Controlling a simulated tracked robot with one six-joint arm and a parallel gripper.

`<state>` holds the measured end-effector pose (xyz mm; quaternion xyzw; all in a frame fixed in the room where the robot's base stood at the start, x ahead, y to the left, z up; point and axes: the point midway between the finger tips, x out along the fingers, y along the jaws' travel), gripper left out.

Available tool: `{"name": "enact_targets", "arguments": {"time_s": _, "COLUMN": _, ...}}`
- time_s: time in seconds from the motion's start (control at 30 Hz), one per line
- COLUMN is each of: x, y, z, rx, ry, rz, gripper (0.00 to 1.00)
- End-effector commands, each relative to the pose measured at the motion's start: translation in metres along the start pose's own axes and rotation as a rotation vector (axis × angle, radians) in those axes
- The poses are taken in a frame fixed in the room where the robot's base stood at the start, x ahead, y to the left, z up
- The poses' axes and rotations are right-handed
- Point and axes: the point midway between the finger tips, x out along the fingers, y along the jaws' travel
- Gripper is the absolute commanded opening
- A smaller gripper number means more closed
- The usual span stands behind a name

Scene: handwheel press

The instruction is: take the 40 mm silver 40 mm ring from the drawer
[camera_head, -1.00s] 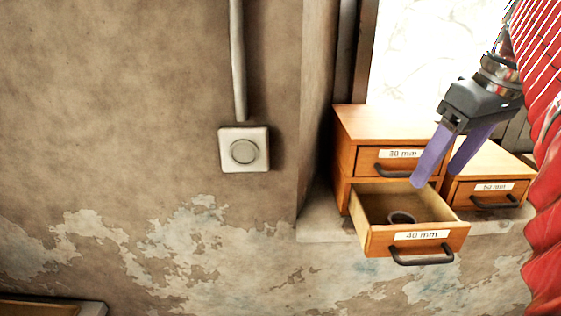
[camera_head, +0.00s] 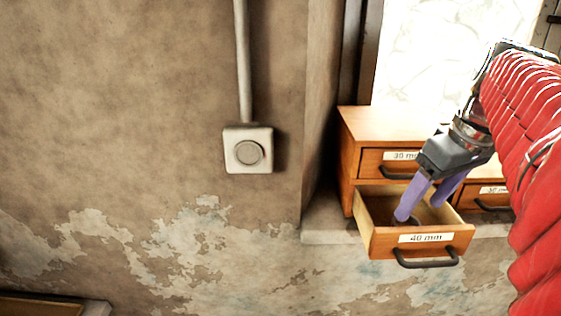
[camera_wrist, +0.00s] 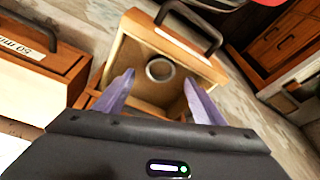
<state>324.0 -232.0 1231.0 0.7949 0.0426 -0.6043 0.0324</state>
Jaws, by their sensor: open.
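The drawer labelled 40 mm (camera_head: 420,241) is pulled out, and it also shows in the wrist view (camera_wrist: 125,65). The silver ring (camera_wrist: 160,69) lies inside it, near its front in the wrist view. In the head view my finger hides most or all of the ring. My gripper (camera_head: 420,200) is open and points down into the drawer, its fingertips at about the height of the drawer walls or lower. In the wrist view the ring lies ahead of and between my two fingers (camera_wrist: 158,80), with nothing between the jaws themselves that I can see.
The 30 mm drawer (camera_head: 373,164) above is shut. Another labelled drawer (camera_head: 489,198) stands to the right, partly hidden by my arm. A round wall switch (camera_head: 247,151) is on the wall at left. The window ledge (camera_head: 322,226) carries the drawer units.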

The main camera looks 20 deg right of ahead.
Motion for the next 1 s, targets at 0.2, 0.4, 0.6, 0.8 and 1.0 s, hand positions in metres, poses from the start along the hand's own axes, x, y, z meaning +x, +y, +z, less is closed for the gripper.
{"name": "enact_targets", "arguments": {"time_s": 0.2, "x": 0.004, "y": 0.0, "z": 0.0, "rx": 0.0, "ry": 0.0, "rz": 0.0, "gripper": 0.64}}
{"name": "enact_targets", "arguments": {"time_s": 0.4, "x": 0.028, "y": -0.002, "z": 0.001, "rx": 0.0, "ry": -0.002, "rz": -0.003, "gripper": 0.64}}
{"name": "enact_targets", "arguments": {"time_s": 0.6, "x": 0.049, "y": -0.002, "z": 0.001, "rx": 0.001, "ry": -0.001, "rz": -0.001, "gripper": 0.64}}
{"name": "enact_targets", "arguments": {"time_s": 0.8, "x": 0.052, "y": -0.001, "z": 0.001, "rx": 0.001, "ry": 0.0, "rz": 0.001, "gripper": 0.64}}
{"name": "enact_targets", "arguments": {"time_s": 1.0, "x": 0.052, "y": -0.001, "z": 0.001, "rx": 0.002, "ry": 0.0, "rz": 0.001, "gripper": 0.64}}
